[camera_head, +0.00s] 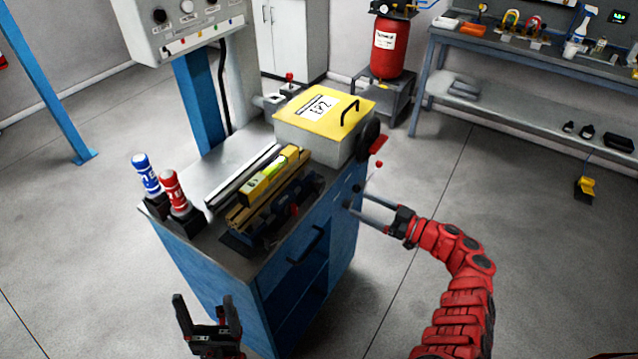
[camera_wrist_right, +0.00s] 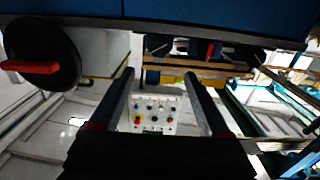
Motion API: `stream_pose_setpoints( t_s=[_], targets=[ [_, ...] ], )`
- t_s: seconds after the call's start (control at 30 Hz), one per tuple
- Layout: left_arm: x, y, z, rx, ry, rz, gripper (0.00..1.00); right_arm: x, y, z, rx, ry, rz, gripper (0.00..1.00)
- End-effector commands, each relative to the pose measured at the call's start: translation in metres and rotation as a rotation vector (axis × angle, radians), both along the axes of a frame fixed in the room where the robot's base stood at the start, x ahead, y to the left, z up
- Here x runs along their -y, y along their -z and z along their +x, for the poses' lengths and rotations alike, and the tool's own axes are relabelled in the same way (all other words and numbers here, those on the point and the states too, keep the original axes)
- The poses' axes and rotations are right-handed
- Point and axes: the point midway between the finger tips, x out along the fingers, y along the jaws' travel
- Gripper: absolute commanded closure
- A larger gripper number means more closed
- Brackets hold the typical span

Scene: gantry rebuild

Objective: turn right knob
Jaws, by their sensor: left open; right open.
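The control panel (camera_head: 185,24) stands at the upper left, with a black knob (camera_head: 159,16) and a white knob (camera_head: 187,6); its top is cut off. A black disc with a red handle (camera_head: 370,138) sits on the workbench's right side. I cannot tell which is the task's right knob. My right gripper (camera_head: 353,197) is open and empty beside the bench's right side, below the disc. In the right wrist view its fingers (camera_wrist_right: 165,80) are apart, the disc (camera_wrist_right: 40,60) is at left and a button panel (camera_wrist_right: 153,112) shows between them. My left gripper (camera_head: 204,298) is open and empty before the bench.
The blue workbench (camera_head: 205,265) holds a yellow-lidded box (camera_head: 325,125), a yellow level (camera_head: 272,177) and blue and red bottles (camera_head: 172,190). A red tank (camera_head: 390,48) and a shelf (camera_head: 510,95) stand behind. The floor at right is mostly clear.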

Motion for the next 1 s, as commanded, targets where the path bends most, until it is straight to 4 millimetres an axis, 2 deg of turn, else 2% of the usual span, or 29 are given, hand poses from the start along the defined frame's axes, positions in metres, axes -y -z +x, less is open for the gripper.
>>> stream_pose_setpoints(
  t_s=[0.27, 0.53, 0.7, 1.0],
  targets=[
    [0.0, -0.002, 0.0, 0.0, 0.0, 0.0, 0.2, -0.054, -0.002, 0.039, 0.004, -0.001, 0.004, 0.2],
    [0.0, 0.007, 0.0, 0.0, 0.0, 0.0, 0.2, -0.1, -0.001, 0.072, 0.005, -0.003, 0.002, 0.2],
    [0.0, 0.013, 0.0, 0.0, 0.0, 0.0, 0.2, -0.115, 0.0, 0.083, 0.006, -0.002, 0.002, 0.2],
    [0.0, 0.013, 0.0, 0.0, 0.0, 0.0, 0.2, -0.121, -0.001, 0.087, 0.005, -0.002, 0.0, 0.2]
  ],
)
